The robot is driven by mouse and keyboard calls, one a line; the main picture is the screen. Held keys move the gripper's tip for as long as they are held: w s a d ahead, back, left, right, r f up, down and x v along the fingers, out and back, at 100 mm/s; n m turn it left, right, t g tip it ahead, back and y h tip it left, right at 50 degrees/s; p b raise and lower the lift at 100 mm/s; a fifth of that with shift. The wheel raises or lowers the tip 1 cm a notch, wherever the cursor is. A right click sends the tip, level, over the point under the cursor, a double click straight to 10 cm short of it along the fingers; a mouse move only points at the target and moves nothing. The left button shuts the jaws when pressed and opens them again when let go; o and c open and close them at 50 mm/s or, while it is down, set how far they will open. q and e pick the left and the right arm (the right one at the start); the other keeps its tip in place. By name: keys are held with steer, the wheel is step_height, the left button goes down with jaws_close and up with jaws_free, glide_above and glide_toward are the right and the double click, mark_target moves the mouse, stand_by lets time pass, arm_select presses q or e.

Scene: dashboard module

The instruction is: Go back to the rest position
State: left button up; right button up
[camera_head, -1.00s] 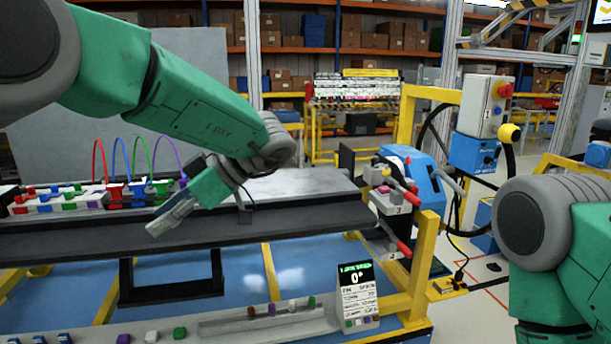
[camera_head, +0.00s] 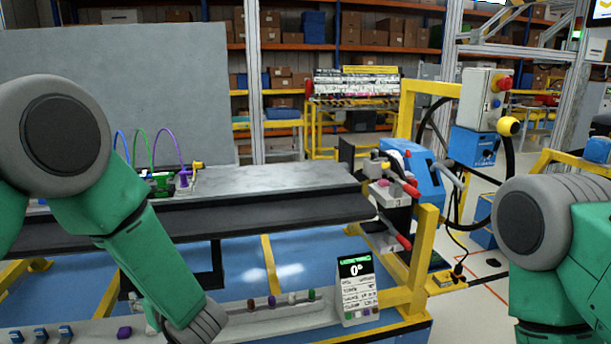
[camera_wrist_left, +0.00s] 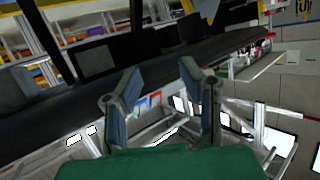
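My left arm (camera_head: 140,255) comes in from the left in the head view and points down toward the bottom edge. Its gripper is below that frame. In the left wrist view the left gripper (camera_wrist_left: 161,68) shows its two fingers spread well apart with nothing between them. My right arm (camera_head: 545,235) hangs at the right side of the head view, with its gripper out of frame. The dashboard module bench (camera_head: 265,190) stands in front of me, with a long grey and black top.
Connectors with blue, green and purple wire loops (camera_head: 163,180) sit on the bench's left part, partly behind my arm. A front tray (camera_head: 280,319) holds small coloured parts. A display sign (camera_head: 356,290) reads 0. A blue machine (camera_head: 422,170) stands right of the bench.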

arm_select(q)
steer(key=s+d+f+m+g+h, duration=0.15)
steer(key=s+f+m+h, duration=0.55)
steer(key=s+f, duration=0.75)
steer(key=s+d+f+m+g+h, duration=0.1)
steer(key=s+f+g+h, duration=0.1)
steer(key=s, duration=0.9)
steer(key=s+d+f+m+g+h+b, duration=0.1)
steer(key=s+f+g, duration=0.4)
steer(key=s, duration=0.6)
steer(key=shift+s+d+f+m+h, duration=0.15)
steer(key=shift+d+f+m+h, duration=0.2)
steer(key=shift+m+h, duration=0.35)
